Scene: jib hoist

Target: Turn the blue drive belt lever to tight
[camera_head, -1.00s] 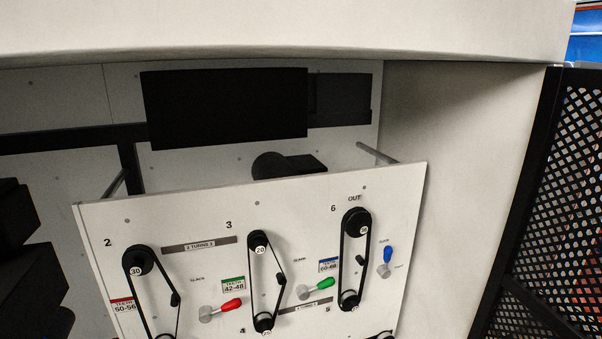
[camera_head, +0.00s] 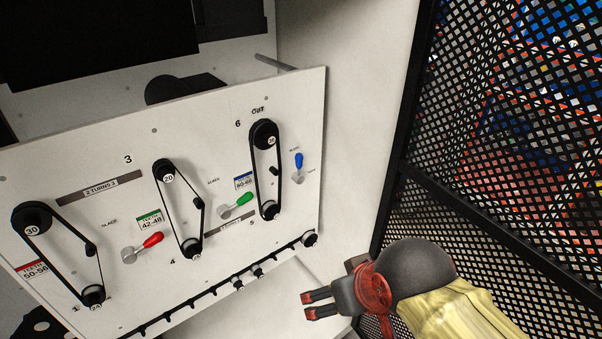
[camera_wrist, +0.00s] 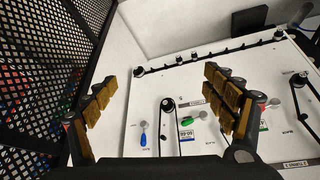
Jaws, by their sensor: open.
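The blue lever (camera_head: 299,161) sits on the right part of the white panel, right of the belt marked 6. Its blue grip points up from a grey hub, toward the small upper label, which seems to read slack. It also shows in the wrist view (camera_wrist: 143,138), between my fingers and low in the picture. My gripper (camera_head: 306,304) is below and right of the panel in the head view, its fingers spread and empty, apart from the lever. In the wrist view my gripper (camera_wrist: 165,105) shows two wide-apart fingers with tan pads.
A green lever (camera_head: 243,199) and a red lever (camera_head: 152,240) are further left on the panel. Black belts on pulleys (camera_head: 264,175) stand out beside them. A black mesh fence (camera_head: 480,180) rises close on the right, near my arm.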

